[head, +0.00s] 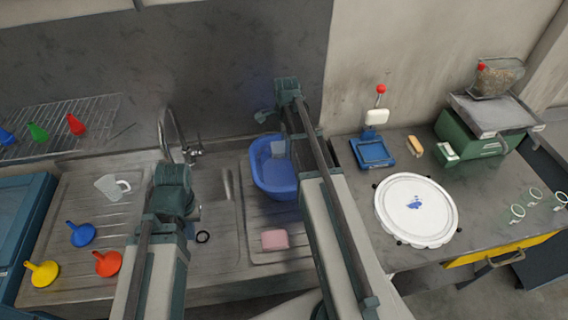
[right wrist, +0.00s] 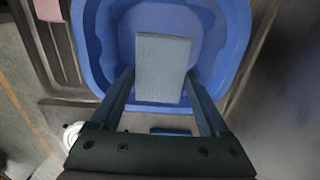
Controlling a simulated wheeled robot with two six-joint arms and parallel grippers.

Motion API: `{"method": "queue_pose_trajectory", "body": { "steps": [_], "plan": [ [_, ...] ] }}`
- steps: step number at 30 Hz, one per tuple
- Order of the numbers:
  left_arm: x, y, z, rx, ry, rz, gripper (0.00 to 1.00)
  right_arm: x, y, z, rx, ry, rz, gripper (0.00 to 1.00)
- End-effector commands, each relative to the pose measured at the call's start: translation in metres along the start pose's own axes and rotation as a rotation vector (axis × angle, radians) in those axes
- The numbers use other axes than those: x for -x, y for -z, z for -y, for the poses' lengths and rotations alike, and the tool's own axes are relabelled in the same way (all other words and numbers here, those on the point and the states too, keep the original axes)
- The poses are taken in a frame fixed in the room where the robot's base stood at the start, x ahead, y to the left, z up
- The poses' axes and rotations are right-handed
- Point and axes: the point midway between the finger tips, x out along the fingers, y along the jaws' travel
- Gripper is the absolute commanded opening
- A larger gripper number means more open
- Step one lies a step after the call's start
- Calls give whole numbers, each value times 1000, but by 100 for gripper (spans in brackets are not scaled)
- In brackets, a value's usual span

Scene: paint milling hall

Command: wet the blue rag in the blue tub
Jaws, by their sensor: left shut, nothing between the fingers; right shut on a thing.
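The blue tub (head: 268,182) stands on the ribbed drainer right of the sink; it also shows in the right wrist view (right wrist: 112,38). The flat, pale blue rag (right wrist: 162,58) is between the fingers of my right gripper (right wrist: 160,78), which is shut on it. The rag lies over the tub's inside in that view; it also shows in the head view (head: 278,149). I cannot tell whether it touches water. My left gripper (head: 172,192) is shut and empty over the sink area, left of the tub; its fingertips are hard to see.
A pink sponge or cloth (head: 274,239) lies in front of the tub. A tap (head: 176,140) rises behind the sink.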

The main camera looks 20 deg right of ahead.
Motion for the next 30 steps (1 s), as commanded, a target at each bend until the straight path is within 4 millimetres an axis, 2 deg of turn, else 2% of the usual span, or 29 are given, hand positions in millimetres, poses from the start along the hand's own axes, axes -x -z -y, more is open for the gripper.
{"method": "queue_pose_trajectory", "body": {
  "steps": [11, 24, 30],
  "plan": [
    [2, 0, 0, 0, 0, 0, 0, 2, 0, 0, 0, 0, 0, 34],
    [40, -2, 4, 0, 0, 0, 0, 40, 0, 0, 0, 0, 0, 34],
    [40, -2, 4, 0, 0, 0, 0, 40, 0, 0, 0, 0, 0, 34]
  ]
}}
